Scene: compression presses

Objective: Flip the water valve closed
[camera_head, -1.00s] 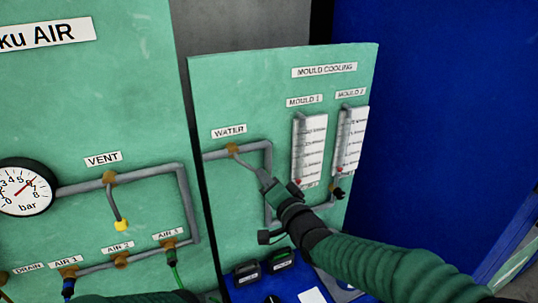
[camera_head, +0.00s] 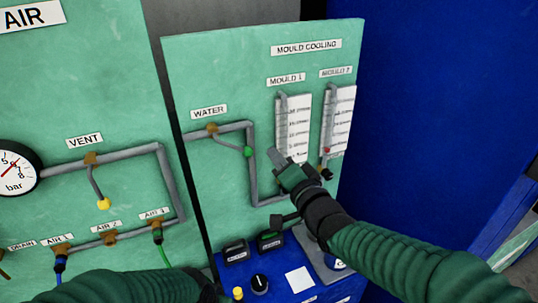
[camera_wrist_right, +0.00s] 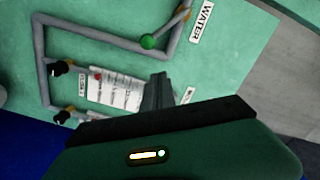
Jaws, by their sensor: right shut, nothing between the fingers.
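The water valve (camera_head: 212,129) is a brass fitting on a grey pipe under the WATER label. Its grey lever slants down to the right and ends in a green knob (camera_head: 249,151). The knob also shows in the right wrist view (camera_wrist_right: 148,41), near the pipe. My right gripper (camera_head: 274,156) is shut and empty, to the right of and slightly below the knob, with a visible gap in the head view. Its fingers (camera_wrist_right: 158,93) point toward the panel in the wrist view. My left forearm crosses the bottom left; its gripper is not visible.
Two white flow gauges (camera_head: 293,127) sit behind and right of my right gripper. A vertical pipe run (camera_head: 252,180) lies just left of it. The air panel with the VENT valve (camera_head: 90,159) stands left. A blue control box (camera_head: 286,262) is below.

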